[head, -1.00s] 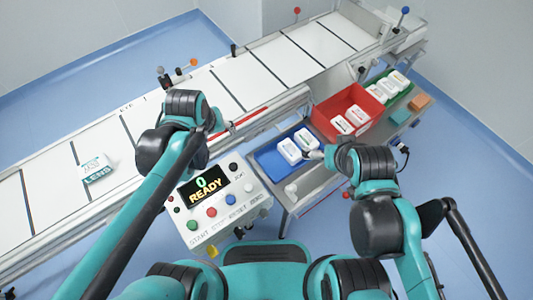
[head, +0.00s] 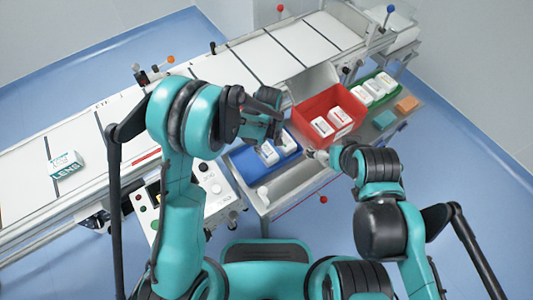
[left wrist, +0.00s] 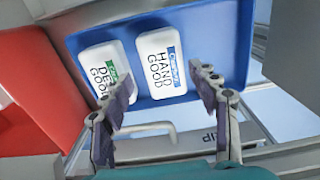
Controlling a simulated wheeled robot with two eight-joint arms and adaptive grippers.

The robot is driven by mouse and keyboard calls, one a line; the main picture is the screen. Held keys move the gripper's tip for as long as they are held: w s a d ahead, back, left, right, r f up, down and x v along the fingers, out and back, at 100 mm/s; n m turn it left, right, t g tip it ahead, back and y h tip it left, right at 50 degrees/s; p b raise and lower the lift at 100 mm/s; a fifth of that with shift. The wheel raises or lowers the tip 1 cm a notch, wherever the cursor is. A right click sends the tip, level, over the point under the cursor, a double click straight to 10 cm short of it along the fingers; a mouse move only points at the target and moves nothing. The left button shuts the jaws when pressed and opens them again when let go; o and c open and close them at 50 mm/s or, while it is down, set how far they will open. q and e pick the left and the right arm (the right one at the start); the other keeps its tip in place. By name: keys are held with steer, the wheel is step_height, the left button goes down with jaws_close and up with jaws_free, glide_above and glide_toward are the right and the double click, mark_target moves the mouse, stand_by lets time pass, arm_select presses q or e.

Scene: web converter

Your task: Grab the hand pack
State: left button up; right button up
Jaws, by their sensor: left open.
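The hand pack (left wrist: 162,64) is a white rounded pack with a blue label strip, reading "HAND GOOD". It lies in the blue tray (left wrist: 218,40) beside a similar pack with a green strip (left wrist: 103,68). In the head view the hand pack (head: 268,154) is the left of the two packs in the blue tray (head: 243,167). My left gripper (head: 268,125) is above the tray's back side.
A red bin (head: 300,122) with two white packs stands right of the blue tray. A green tray (head: 391,76) with several packs is farther right. A conveyor (head: 235,62) runs behind, carrying a lens box (head: 65,167). A control box (head: 222,190) stands left of the tray, partly behind my left arm.

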mark_target(266, 150)
arm_select(q)
steer(key=f, duration=0.2)
steer(key=f+b, duration=0.1)
steer(key=f, duration=0.1)
steer(key=f+b, duration=0.1)
steer(key=shift+w+a+f, duration=0.2)
steer(key=shift+a+f, duration=0.15)
steer(key=shift+f, duration=0.05)
steer(key=shift+r, duration=0.1)
steer(key=shift+c, duration=0.3)
steer(key=c, duration=1)
steer(key=shift+o, duration=0.2)
steer(key=shift+r, duration=0.1)
